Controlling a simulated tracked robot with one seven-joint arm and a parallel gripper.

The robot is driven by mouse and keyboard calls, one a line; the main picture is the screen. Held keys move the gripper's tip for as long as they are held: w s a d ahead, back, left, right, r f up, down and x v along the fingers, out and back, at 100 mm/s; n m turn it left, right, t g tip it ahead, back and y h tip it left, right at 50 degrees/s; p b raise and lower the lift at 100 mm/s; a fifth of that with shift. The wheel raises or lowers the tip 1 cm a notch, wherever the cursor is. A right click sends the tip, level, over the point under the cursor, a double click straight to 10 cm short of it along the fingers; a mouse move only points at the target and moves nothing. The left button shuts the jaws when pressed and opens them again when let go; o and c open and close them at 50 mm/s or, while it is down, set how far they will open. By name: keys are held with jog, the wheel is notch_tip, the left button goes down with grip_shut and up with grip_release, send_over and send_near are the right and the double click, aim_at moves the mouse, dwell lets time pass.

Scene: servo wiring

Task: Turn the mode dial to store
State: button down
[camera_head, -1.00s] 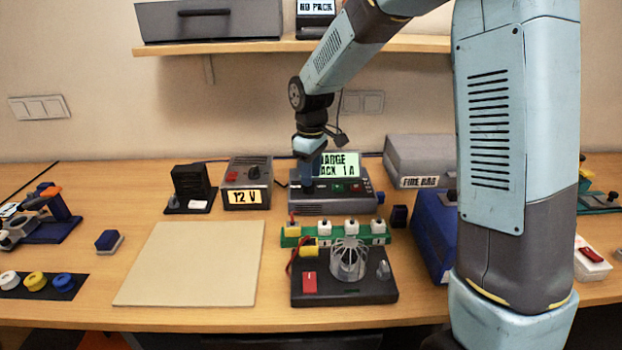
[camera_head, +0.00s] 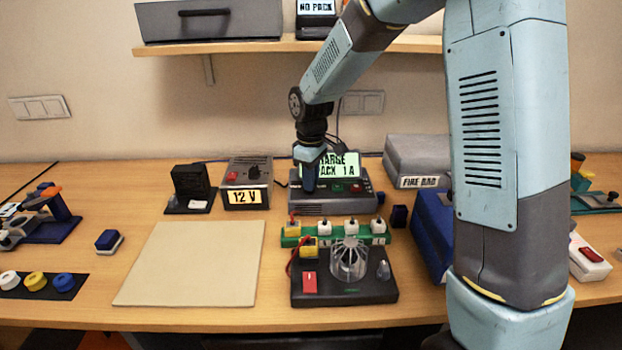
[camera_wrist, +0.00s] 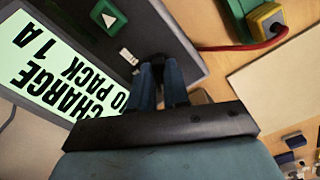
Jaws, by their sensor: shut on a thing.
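The charger (camera_head: 335,207) is a grey box at the back middle of the bench. Its lit screen (camera_head: 345,166) is partly hidden by my gripper and reads as charge to pack, 1 A; the same text shows upside down in the wrist view (camera_wrist: 60,65). My gripper (camera_head: 309,187) points down at the left part of the charger's panel. In the wrist view its two blue fingers (camera_wrist: 160,72) are shut on the dark mode dial (camera_wrist: 157,59). The dial's pointer and markings are hidden between the fingers.
A green strip (camera_head: 335,236) with several white-topped plugs and a black board with a fan cage (camera_head: 349,262) stand in front of the charger. A 12 V supply (camera_head: 246,184) is on its left, a grey fire bag box (camera_head: 418,160) on its right. A beige mat (camera_head: 190,265) lies clear.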

jog(key=shift+m, duration=0.3)
jog(key=m, duration=0.6)
jog(key=shift+a, duration=0.15)
jog(key=m, duration=0.6)
jog(key=shift+s+a+m, duration=0.1)
jog(key=shift+a+m, duration=0.1)
jog(key=shift+m, duration=0.2)
jog(key=m, duration=0.5)
jog(key=shift+a, duration=0.1)
jog(key=m, duration=0.5)
jog(key=shift+w+a, duration=0.1)
jog(key=shift+w, duration=0.1)
jog(key=shift+r+m, duration=0.1)
jog(key=shift+m, duration=0.3)
jog(key=c, duration=1.1)
grip_release()
